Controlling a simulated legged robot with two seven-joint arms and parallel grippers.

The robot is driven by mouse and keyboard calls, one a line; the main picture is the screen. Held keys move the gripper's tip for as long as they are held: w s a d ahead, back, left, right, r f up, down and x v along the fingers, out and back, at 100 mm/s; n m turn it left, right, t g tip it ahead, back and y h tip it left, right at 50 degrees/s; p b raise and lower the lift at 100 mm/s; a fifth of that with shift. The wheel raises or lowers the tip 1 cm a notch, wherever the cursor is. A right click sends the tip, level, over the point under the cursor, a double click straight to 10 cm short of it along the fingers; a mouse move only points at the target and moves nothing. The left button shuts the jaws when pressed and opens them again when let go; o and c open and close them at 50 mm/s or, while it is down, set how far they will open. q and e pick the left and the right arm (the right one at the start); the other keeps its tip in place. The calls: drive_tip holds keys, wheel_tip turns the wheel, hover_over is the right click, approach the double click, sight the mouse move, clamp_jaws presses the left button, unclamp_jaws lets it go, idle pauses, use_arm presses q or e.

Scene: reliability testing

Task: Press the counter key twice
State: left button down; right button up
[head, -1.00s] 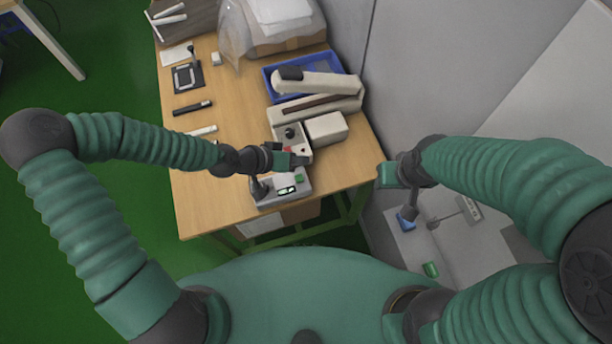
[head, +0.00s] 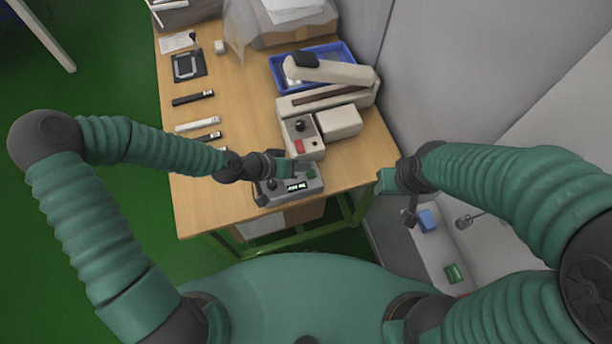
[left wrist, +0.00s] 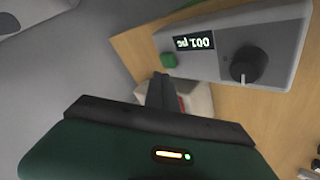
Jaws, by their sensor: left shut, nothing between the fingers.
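The counter is a grey box (head: 279,195) at the front edge of the wooden table, with a lit display (head: 297,186), a black knob (head: 272,184) and a green key (head: 311,174). In the left wrist view, the counter (left wrist: 285,38) appears upside down; its display (left wrist: 194,42) seems to read 001 pc. My left gripper (head: 305,170) is shut and empty just behind the counter. In the left wrist view, its fingertips (left wrist: 160,76) are close beside the green key (left wrist: 168,60); I cannot tell whether they touch. My right gripper (head: 409,216) hangs right of the table, its jaws unclear.
Behind the counter stands a beige device with a red button (head: 300,146) and black knob. A white block (head: 339,122), a long beige device (head: 335,73) and a blue tray (head: 338,50) stand farther back. Several pens or strips (head: 197,125) lie left. A grey wall borders the right.

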sight(312, 175)
use_arm(q)
drive_tip(key=shift+f, duration=0.35)
drive_tip(key=shift+d, duration=0.3)
drive_tip(key=shift+d+r, duration=0.1)
drive_tip(key=shift+d, duration=1.15)
drive_tip(key=shift+a, duration=1.2)
drive_tip(key=shift+d, duration=0.9)
drive_tip(key=shift+a, duration=0.7)
drive_tip(key=shift+d, duration=0.5)
drive_tip(key=shift+s+a+f, duration=0.1)
drive_tip(key=shift+a+f, duration=0.15)
drive_tip(key=shift+f, duration=0.1)
drive_tip(key=shift+a, duration=0.2)
use_arm(e)
drive_tip(key=shift+d+f, duration=0.35)
drive_tip(key=shift+d, duration=0.25)
use_arm(q)
drive_tip(key=shift+d+f, duration=0.2)
use_arm(e)
drive_tip(key=shift+d+f, duration=0.15)
drive_tip(key=shift+d, duration=0.1)
